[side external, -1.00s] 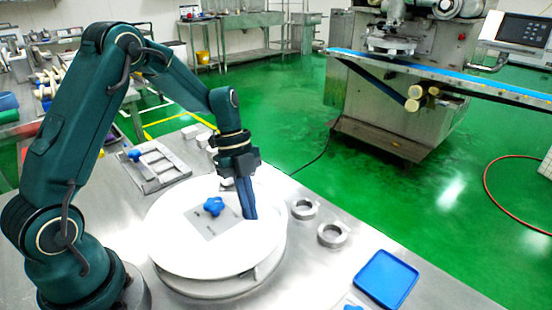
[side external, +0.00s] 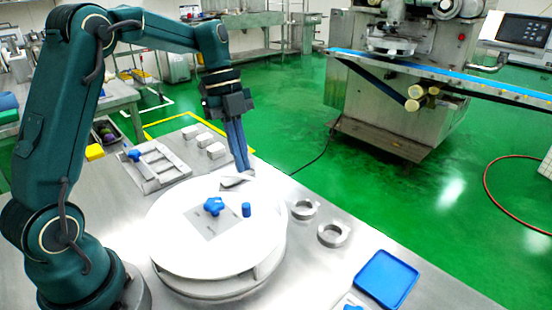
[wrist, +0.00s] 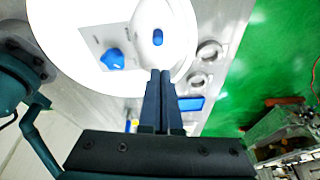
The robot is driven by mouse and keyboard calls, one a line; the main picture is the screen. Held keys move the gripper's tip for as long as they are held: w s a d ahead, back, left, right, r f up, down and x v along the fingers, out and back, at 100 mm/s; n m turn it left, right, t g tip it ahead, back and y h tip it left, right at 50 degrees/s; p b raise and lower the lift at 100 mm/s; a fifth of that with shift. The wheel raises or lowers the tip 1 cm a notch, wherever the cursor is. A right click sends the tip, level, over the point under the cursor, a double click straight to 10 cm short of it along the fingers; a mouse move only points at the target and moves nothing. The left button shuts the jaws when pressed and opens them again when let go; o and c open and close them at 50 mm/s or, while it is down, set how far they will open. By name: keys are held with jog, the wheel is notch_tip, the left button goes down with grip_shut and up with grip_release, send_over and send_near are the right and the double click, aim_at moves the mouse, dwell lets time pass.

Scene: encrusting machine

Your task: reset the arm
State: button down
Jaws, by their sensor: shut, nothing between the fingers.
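My gripper (side external: 243,169) is shut and empty, pointing down with its fingertips at the far edge of the white round disc (side external: 175,240) in the picture; I cannot tell their exact height. In the wrist view my gripper (wrist: 161,73) shows its two fingers side by side. A small blue cylinder (side external: 246,210) stands on the disc, apart from the fingers; it also shows in the wrist view (wrist: 158,37). A blue star-shaped knob (side external: 213,206) sits on a grey square plate on the disc.
Two metal rings (side external: 333,235) lie right of the disc. A blue tray (side external: 386,279) is at the table's front right. A metal fixture (side external: 160,166) and several pale blocks (side external: 205,139) stand behind the disc. The encrusting machine (side external: 385,100) stands across the green floor.

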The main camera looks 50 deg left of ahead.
jog(key=s+d+r+n+t+y, duration=0.2)
jog(key=s+d+r+n+t, duration=0.15)
jog(key=s+d+r, duration=0.35)
jog(key=s+f+n+t, duration=0.1)
jog(key=s+f+n, duration=0.1)
jog(key=n, duration=0.6)
jog(key=s+a+f+n+t+y, duration=0.1)
jog(key=s+f+n, duration=0.1)
jog(key=s+n, duration=0.3)
jog(key=n, duration=0.3)
jog(key=shift+s+n+y, duration=0.3)
jog(key=shift+n, duration=0.05)
jog(key=shift+t, duration=0.25)
